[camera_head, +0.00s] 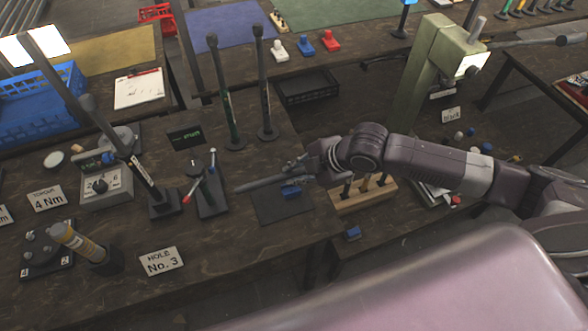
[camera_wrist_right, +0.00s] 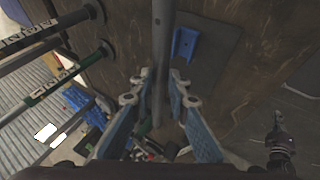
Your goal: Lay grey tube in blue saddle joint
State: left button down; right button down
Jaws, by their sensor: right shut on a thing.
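A thin grey tube (camera_head: 258,183) is held roughly level in my right gripper (camera_head: 306,172), its free end pointing left. In the right wrist view the tube (camera_wrist_right: 162,45) runs up from between the blue-padded fingers (camera_wrist_right: 156,105), which are shut on it. The blue saddle joint (camera_head: 291,191) rests on a dark mat (camera_head: 268,208) on the bench, just below the gripper. In the right wrist view the saddle joint (camera_wrist_right: 184,44) lies right of the tube, its channel facing up and empty. The tube appears above and beside it.
A wooden tool block (camera_head: 352,205) stands just right of the mat. A small press with a red-tipped handle (camera_head: 208,193) and tall dark posts (camera_head: 232,125) stand to the left. Another blue piece (camera_head: 353,233) lies nearer. Bench left of the mat, behind the HOLE No. 3 sign (camera_head: 162,262), is fairly clear.

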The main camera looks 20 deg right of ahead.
aim_at(292, 192)
jog(key=shift+f+b, duration=1.15)
jog(key=shift+f, duration=1.95)
jog(key=shift+s+d+f+b, duration=0.1)
jog(key=shift+s+f+b, duration=0.2)
jog(key=shift+s+f, duration=0.25)
jog(key=c, duration=2.1)
grip_release()
jog(key=shift+w+f, duration=0.1)
jog(key=o, duration=0.3)
jog(key=shift+w, duration=0.1)
jog(key=shift+o, duration=0.2)
jog(key=shift+w, duration=0.4)
jog(key=shift+s, duration=0.1)
